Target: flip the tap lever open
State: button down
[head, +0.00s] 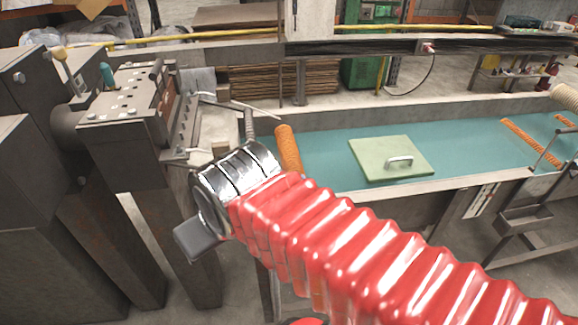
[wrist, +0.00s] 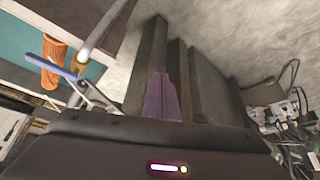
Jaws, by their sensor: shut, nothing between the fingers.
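In the wrist view a tap with a grey pipe and a brass-coloured fitting (wrist: 82,60) shows at the upper left. A blue lever (wrist: 52,67) sticks out from it to the left, in front of an orange cylinder. My gripper (wrist: 161,80) is at the middle of the wrist view, its purple fingers together and empty. It is apart from the lever, which lies to its left. In the head view my red-sleeved arm with its silver wrist covers the area, and I cannot make out the lever or the fingertips there.
A teal-topped bench (head: 325,145) bears a green board with a handle (head: 400,160) and an orange cylinder (head: 288,148) near my wrist. A grey machine (head: 125,110) stands at the left. Cables and fittings (wrist: 285,108) show at the right of the wrist view.

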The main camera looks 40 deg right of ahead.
jog(key=w+d+r+m, duration=0.1)
jog(key=w+d+m, duration=0.1)
jog(key=d, duration=0.7)
jog(key=w+d+r+m+g+h, duration=0.1)
jog(key=w+d+r+m, duration=0.1)
jog(key=d, duration=0.6)
jog(key=w+d+r+m+g+h, duration=0.1)
jog(key=w+d, duration=0.3)
jog(key=d, duration=0.5)
jog(key=shift+w+d+r+m, duration=0.35)
jog(key=shift+r+m, duration=0.3)
jog(key=shift+m, duration=0.25)
notch_tip(320, 180, down, 9)
jog(key=shift+s+a+f, duration=0.2)
jog(key=shift+s+a, duration=0.1)
